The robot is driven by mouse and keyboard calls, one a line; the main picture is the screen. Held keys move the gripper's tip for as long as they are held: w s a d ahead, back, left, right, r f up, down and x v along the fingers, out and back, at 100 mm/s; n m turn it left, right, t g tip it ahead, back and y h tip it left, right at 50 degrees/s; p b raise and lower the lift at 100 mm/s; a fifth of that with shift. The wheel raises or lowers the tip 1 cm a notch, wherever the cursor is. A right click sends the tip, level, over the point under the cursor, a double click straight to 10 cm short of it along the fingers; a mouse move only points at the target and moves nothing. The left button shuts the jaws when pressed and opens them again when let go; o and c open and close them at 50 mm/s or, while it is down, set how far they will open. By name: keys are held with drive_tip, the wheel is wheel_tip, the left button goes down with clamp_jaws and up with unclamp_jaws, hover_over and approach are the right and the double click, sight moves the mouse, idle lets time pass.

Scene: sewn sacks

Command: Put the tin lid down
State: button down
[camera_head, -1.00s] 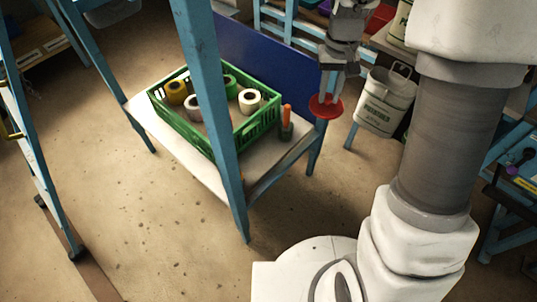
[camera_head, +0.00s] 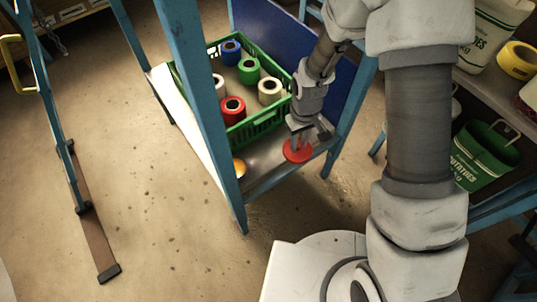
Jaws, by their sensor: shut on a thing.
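The tin lid (camera_head: 298,151) is a round red disc, seen from above, over the right end of the low shelf (camera_head: 262,178). My gripper (camera_head: 299,139) points down and is shut on the lid. The lid lies flat or nearly so. I cannot tell whether its underside touches the shelf. My gripper and wrist hide part of the lid and the shelf behind it.
A green crate (camera_head: 258,127) with several coloured tape rolls stands on the shelf, left of the lid. A blue post (camera_head: 203,95) rises at the shelf's front. A yellow object (camera_head: 239,168) shows beside it. A green sack (camera_head: 482,156) is at right.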

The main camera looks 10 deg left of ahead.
drive_tip(key=s+a+f+n, duration=0.2)
drive_tip(key=s+a+f, duration=0.2)
drive_tip(key=s+f, duration=0.1)
drive_tip(key=w+a+f+b, duration=0.1)
drive_tip(key=w+a+f, duration=0.1)
drive_tip(key=w, duration=0.1)
drive_tip(key=w+a+f+b, duration=0.1)
drive_tip(key=w+a+f, duration=0.1)
drive_tip(key=w, duration=0.1)
drive_tip(key=w+a+f+b, duration=0.2)
drive_tip(key=w, duration=0.2)
drive_tip(key=shift+a+f, duration=0.15)
drive_tip(key=shift+f, duration=0.25)
drive_tip(key=shift+f+b, duration=0.85)
drive_tip(key=shift+f, duration=1.05)
drive_tip(key=shift+f, duration=0.15)
drive_tip(key=c, duration=0.7)
unclamp_jaws()
